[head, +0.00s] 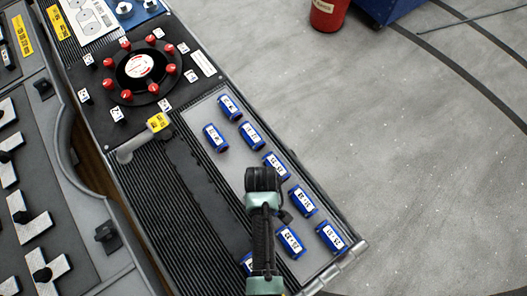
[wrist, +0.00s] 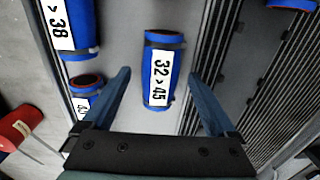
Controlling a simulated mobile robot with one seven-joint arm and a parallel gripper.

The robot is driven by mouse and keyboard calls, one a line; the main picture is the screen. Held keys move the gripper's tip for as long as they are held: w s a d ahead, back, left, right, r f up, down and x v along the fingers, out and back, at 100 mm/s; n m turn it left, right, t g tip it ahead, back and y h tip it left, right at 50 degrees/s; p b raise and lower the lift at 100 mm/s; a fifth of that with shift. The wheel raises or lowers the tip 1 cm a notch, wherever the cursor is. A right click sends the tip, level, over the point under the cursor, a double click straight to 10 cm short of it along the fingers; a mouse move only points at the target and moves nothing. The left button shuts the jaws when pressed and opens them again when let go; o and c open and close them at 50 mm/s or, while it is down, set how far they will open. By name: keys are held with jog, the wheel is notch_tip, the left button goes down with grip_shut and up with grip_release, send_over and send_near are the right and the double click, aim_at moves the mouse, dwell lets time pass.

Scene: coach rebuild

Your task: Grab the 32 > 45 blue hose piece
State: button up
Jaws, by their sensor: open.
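The 32 > 45 blue hose piece (wrist: 158,70) is a short blue tube with dark bands and a white label, lying on a grey panel in the wrist view. My gripper (wrist: 159,78) is open, with one finger on each side of this piece in the picture. It holds nothing; I cannot tell how far above the piece the fingertips are. In the head view my gripper (head: 263,180) hangs over the tray of blue hose pieces. There the labels are too small to read, and my arm hides part of the tray.
Other blue hose pieces lie close by, one marked > 38 (wrist: 72,25) and one marked 40 (wrist: 84,90). Black ribbed panels (head: 180,190) run along the tray's left. A board with red knobs (head: 140,68) stands beyond. The grey floor (head: 420,150) at right is mostly clear.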

grip_shut()
dwell(0.4)
jog(key=shift+r, duration=0.1)
